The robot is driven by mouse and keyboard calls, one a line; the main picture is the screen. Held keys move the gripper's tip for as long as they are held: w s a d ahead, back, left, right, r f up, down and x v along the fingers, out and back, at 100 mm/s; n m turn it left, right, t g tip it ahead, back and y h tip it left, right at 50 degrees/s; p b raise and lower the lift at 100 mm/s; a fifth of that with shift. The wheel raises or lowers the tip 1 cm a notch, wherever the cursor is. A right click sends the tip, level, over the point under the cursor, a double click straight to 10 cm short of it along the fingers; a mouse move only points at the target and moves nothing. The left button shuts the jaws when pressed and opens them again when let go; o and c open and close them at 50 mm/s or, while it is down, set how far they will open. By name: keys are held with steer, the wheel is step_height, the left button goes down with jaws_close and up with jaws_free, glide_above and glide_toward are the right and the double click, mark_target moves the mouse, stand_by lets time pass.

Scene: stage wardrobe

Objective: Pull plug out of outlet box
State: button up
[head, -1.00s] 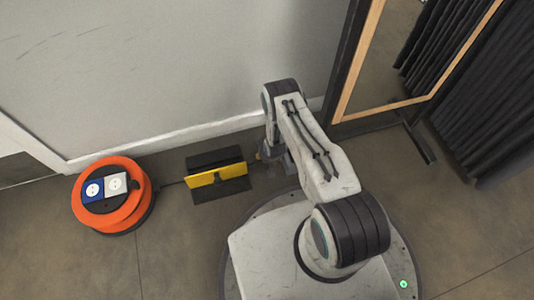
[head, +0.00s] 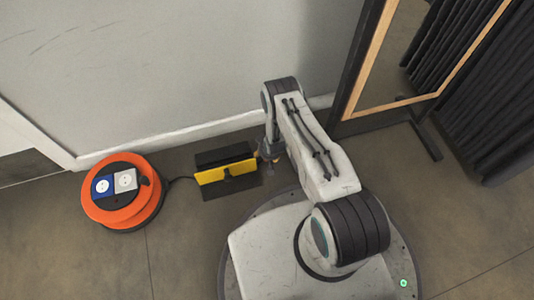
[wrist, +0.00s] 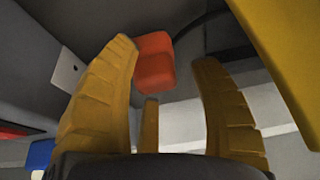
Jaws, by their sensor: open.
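An orange-red block (wrist: 155,60), which looks like the plug, shows beyond and between the fingertips, nearer the left one. I cannot tell whether either finger touches it. A dark cable (wrist: 205,35) curves behind it. The grey surface around the block may be the outlet box, but this is unclear. In the head view my gripper (head: 268,152) is low, near the wall, and my arm hides the plug there.
A yellow-and-black object (head: 227,172) stands just left of my gripper; a yellow panel (wrist: 285,60) looms close in the wrist view. An orange cable reel (head: 123,213) with blue and white sockets lies farther left. A framed mirror (head: 425,62) and dark curtain (head: 495,110) stand right.

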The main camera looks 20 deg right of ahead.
steer(key=shift+o, duration=0.7)
steer(key=shift+w+r, duration=0.1)
steer(key=shift+w, duration=0.05)
steer(key=shift+s, duration=0.25)
steer(key=v, duration=1.1)
steer(key=shift+r, duration=0.4)
steer(key=shift+s, duration=0.1)
